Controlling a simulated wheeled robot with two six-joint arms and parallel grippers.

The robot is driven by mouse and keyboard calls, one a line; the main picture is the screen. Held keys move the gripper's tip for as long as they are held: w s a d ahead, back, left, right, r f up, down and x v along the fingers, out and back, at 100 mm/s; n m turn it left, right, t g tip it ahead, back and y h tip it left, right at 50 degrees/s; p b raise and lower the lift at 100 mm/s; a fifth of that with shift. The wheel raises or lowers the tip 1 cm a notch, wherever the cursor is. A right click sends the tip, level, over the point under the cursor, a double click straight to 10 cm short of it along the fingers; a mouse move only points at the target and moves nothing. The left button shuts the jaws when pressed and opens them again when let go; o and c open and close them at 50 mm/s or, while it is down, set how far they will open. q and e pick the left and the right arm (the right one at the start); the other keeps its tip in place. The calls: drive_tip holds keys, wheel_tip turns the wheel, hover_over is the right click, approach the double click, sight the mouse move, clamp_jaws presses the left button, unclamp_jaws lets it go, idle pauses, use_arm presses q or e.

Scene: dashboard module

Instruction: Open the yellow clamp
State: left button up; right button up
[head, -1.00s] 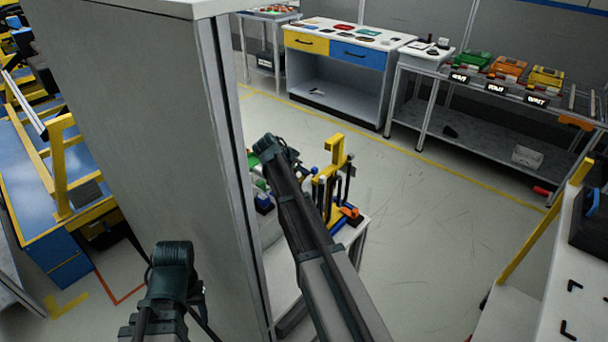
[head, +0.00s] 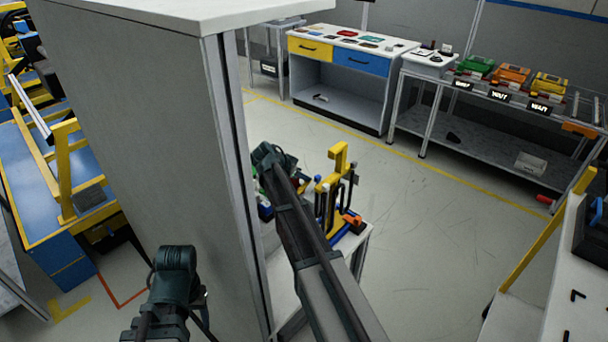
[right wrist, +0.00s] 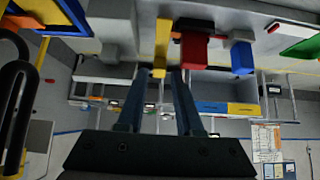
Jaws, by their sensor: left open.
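A yellow upright piece with dark rods (head: 339,165) stands on the small white table beyond the grey panel. It may be the yellow clamp, but I cannot tell its state. My right gripper (head: 262,158) is at the table's left side, left of that piece. In the right wrist view my right gripper's fingers (right wrist: 158,76) are apart, with a yellow bar (right wrist: 162,40) showing at the gap between their tips. I cannot tell whether they touch it. My left gripper (head: 178,268) is at lower left before the panel, open, its fingertips mostly hidden.
The tall grey panel (head: 140,110) blocks much of the left and hides part of the small white table (head: 353,245). A red block (right wrist: 194,50) and a blue block (right wrist: 242,56) are near the right gripper. The floor (head: 430,230) right of the table is clear.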

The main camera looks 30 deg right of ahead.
drive_tip(key=p+v, duration=0.7)
drive_tip(key=v, duration=0.4)
drive_tip(key=shift+s+a+r, duration=0.15)
drive_tip(key=shift+a+r, duration=0.05)
drive_tip(key=shift+r, duration=0.1)
drive_tip(key=shift+c, duration=0.3)
